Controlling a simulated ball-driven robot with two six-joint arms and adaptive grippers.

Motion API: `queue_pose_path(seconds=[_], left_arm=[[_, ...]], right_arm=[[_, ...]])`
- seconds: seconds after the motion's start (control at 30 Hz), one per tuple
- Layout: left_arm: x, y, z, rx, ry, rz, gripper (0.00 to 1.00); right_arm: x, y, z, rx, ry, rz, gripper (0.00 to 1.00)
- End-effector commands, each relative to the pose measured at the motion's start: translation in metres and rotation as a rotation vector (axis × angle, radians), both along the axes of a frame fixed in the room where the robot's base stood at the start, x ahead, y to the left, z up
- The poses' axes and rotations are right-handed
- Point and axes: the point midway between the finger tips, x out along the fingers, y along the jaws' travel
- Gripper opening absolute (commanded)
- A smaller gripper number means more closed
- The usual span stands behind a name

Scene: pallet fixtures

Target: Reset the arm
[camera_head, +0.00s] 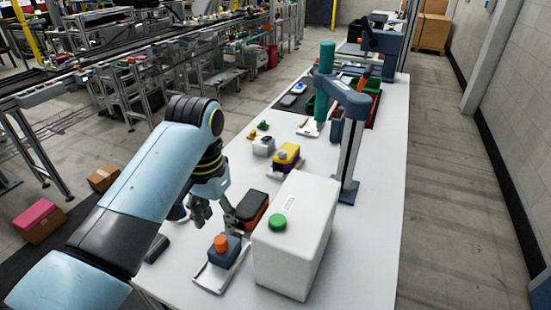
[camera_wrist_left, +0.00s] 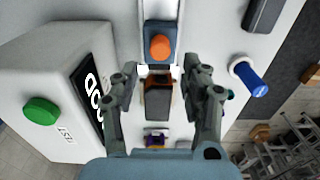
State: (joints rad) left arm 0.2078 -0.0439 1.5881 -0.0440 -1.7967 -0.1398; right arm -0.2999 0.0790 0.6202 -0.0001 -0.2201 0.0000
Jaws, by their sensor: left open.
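My left arm comes in from the left in the head view, and its gripper (camera_head: 215,212) is over the near part of the white table (camera_head: 365,250). In the left wrist view the two fingers of my left gripper (camera_wrist_left: 160,72) are spread apart with nothing held between them. Below and between them, a black and orange block (camera_wrist_left: 158,100) lies on the table. It also shows in the head view (camera_head: 252,207), beside the fingers. The height gap between fingers and block is hard to judge. My right gripper is not in view.
A white box (camera_head: 298,240) with a green button (camera_head: 278,222) stands right of my gripper. A dark blue block with an orange knob (camera_head: 221,243) sits in front. A post fixture (camera_head: 347,165) and a yellow-purple part (camera_head: 286,156) stand farther back. The table's right side is clear.

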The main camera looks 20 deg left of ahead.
Motion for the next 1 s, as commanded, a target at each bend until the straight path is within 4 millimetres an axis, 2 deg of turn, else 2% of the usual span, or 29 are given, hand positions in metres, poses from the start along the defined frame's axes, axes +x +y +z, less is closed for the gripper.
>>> queue_pose_path(seconds=[0.07, 0.17, 0.37, 0.5, 0.6, 0.97, 1.0], left_arm=[[-0.002, 0.001, 0.000, 0.001, -0.002, 0.001, 0.46], [-0.015, 0.007, -0.004, 0.009, -0.018, 0.012, 0.46], [-0.084, 0.032, -0.002, 0.046, -0.120, 0.054, 0.46], [-0.123, 0.041, 0.012, 0.061, -0.187, 0.065, 0.46], [-0.144, 0.044, 0.024, 0.067, -0.223, 0.066, 0.46], [-0.202, 0.046, 0.069, 0.068, -0.323, 0.055, 0.46], [-0.203, 0.046, 0.064, 0.068, -0.326, 0.056, 0.46]], right_arm=[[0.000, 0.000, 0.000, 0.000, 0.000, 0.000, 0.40], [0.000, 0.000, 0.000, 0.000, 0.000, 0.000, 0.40], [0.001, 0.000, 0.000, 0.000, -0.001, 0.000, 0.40], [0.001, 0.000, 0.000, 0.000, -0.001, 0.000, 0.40], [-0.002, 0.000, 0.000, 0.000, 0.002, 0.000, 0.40], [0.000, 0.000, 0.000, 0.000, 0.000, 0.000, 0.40], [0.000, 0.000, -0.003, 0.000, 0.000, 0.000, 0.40]])
